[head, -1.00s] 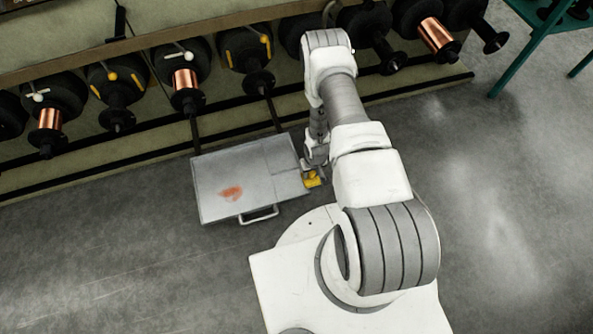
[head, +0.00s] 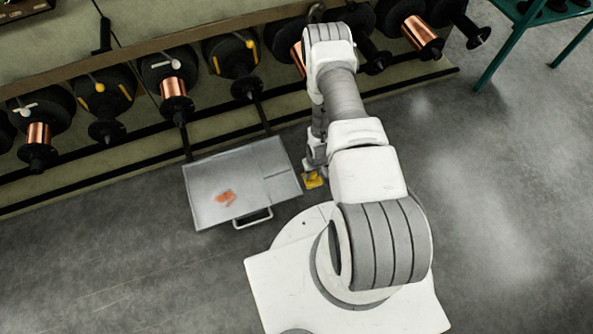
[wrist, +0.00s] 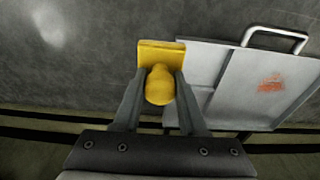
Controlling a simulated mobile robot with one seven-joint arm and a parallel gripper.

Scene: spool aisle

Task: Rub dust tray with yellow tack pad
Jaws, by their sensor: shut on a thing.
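The dust tray (head: 215,175) is a flat pale grey metal tray with a bar handle on its near side. It juts out low in front of the spool rack. A reddish-orange smudge (head: 225,198) lies on it, left of the middle in the head view; it also shows in the wrist view (wrist: 271,84). My gripper (wrist: 160,88) is shut on the knob of the yellow tack pad (wrist: 161,50). In the head view the yellow tack pad (head: 313,180) is just right of the tray's right edge. Whether it touches the tray cannot be told.
A rack with several black spools, some wound with copper (head: 173,88), runs along the back. A teal stand (head: 515,45) is at the top right. Grey floor (head: 110,250) is open at left and right.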

